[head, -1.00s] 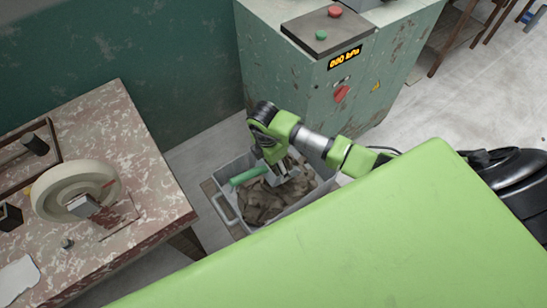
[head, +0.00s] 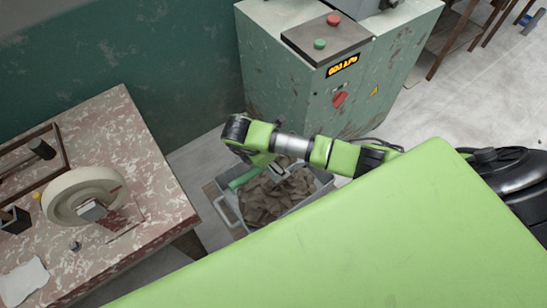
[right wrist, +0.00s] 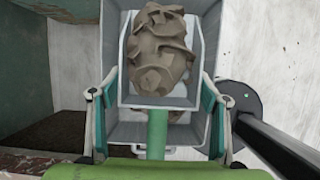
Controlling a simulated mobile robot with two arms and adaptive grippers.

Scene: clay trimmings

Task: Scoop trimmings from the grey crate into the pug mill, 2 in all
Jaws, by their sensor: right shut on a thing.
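The grey crate (head: 222,205) stands on the floor in the head view with brown clay trimmings (head: 265,200) in it. My right gripper (right wrist: 158,118) is shut on the green handle (right wrist: 157,135) of a grey metal scoop (right wrist: 126,92). In the right wrist view a lump of clay trimmings (right wrist: 160,50) sits heaped in the scoop. In the head view the gripper and green handle (head: 243,178) are over the crate's left part; my arm partly hides the scoop. The pug mill (head: 290,95) is the worn green cabinet behind the crate. My left gripper is out of view.
A stained table (head: 150,165) with a round wheel (head: 65,200) stands left of the crate. A red and a green button sit on the control panel (head: 325,40) on top of the mill. My green body panel hides the near side of the crate. Open floor lies at the right.

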